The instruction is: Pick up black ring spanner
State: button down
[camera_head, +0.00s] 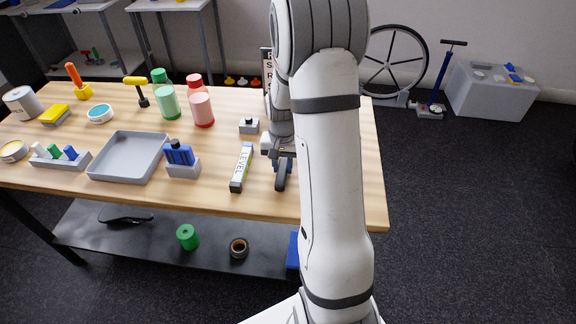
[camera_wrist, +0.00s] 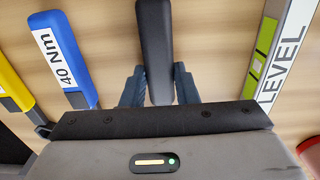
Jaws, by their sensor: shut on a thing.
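The black ring spanner (camera_wrist: 155,35) shows in the wrist view as a smooth black bar between my two fingers. My gripper also shows in the wrist view (camera_wrist: 159,72), shut on the spanner with a finger on each side. I cannot tell whether the spanner touches the table.
A level (camera_head: 242,167) lies close beside the spanner. On its other side, a blue handle marked 40 Nm (camera_wrist: 62,62) and a yellow handle (camera_wrist: 12,85) show in the wrist view. A grey tray (camera_head: 128,178) and a block of blue tools (camera_head: 183,168) stand further left.

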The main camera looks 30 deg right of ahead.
aim_at(283, 167)
notch_tip(283, 167, up, 18)
dwell(0.5)
